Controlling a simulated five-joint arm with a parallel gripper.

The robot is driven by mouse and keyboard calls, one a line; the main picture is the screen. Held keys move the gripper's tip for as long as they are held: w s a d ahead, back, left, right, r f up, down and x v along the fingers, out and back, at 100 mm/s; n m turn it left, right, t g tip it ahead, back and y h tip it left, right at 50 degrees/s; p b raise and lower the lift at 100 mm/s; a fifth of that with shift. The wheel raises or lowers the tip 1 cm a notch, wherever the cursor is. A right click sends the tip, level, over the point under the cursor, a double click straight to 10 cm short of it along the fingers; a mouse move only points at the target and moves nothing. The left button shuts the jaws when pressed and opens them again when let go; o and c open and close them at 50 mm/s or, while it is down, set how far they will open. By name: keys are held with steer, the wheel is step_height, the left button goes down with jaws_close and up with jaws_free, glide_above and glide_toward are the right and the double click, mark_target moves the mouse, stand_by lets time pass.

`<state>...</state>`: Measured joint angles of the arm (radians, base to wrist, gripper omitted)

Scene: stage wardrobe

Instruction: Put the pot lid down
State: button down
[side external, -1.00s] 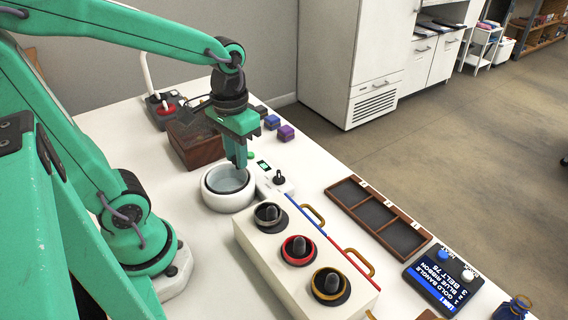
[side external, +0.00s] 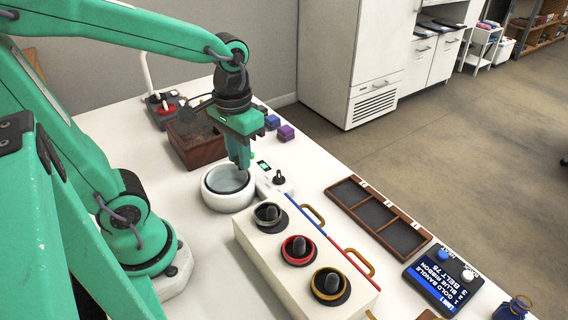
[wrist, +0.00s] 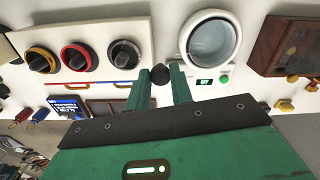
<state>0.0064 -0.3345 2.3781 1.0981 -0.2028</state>
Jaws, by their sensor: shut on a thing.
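My gripper (side external: 243,167) points down by the right rim of a round white pot (side external: 208,201) in the side view. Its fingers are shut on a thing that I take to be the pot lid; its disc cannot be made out. In the wrist view, a dark round knob shows between the fingertips (wrist: 161,72), but I cannot tell whether it is held or stands behind them. The pot also shows in the wrist view (wrist: 185,47), up and to the right of the fingers, with a pale grey, glassy round inside.
A white unit with a small display (side external: 263,165) and black stick (side external: 279,177) adjoins the pot. A white box (side external: 260,252) with three ringed dark knobs stands in front. A wooden box (side external: 200,153) is behind; a three-compartment tray (side external: 393,242) lies right.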

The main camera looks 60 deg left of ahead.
steer(key=shift+w, duration=0.15)
steer(key=shift+w, duration=0.55)
steer(key=w+f, duration=0.2)
steer(key=w, duration=0.8)
steer(key=w+f, duration=0.3)
steer(key=w, duration=0.7)
steer(key=shift+f, duration=0.2)
steer(key=w+a+f, duration=0.1)
steer(key=a+f, duration=0.1)
steer(key=a, duration=0.1)
steer(key=w+a+f, duration=0.1)
steer(key=a+f, duration=0.1)
steer(key=a, duration=0.2)
steer(key=w+a+f, duration=0.1)
steer(key=a+f, duration=0.2)
steer(key=a, duration=0.1)
steer(key=shift+w, duration=0.35)
steer(key=shift+f, duration=2)
steer(key=shift+f, duration=0.2)
